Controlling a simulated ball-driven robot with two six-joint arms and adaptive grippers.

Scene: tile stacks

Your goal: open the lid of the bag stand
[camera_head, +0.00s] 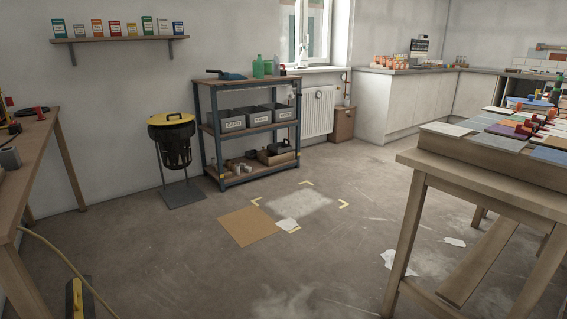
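The bag stand (175,150) stands on the floor against the back wall, left of the middle. It holds a dark bag below a yellow lid (171,118). The lid lies flat over the top and has a dark handle or hinge piece on it; it looks closed. The stand has a grey base plate (184,194) on the floor. Neither of my grippers shows in the head view, so none is seen near the stand.
A shelf rack (208,130) with grey bins stands right of the stand. A wooden bench (60,150) is at left, a tile table (425,178) at right. Cardboard (246,226) and paper scraps lie on the floor. The floor before the stand is mostly free.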

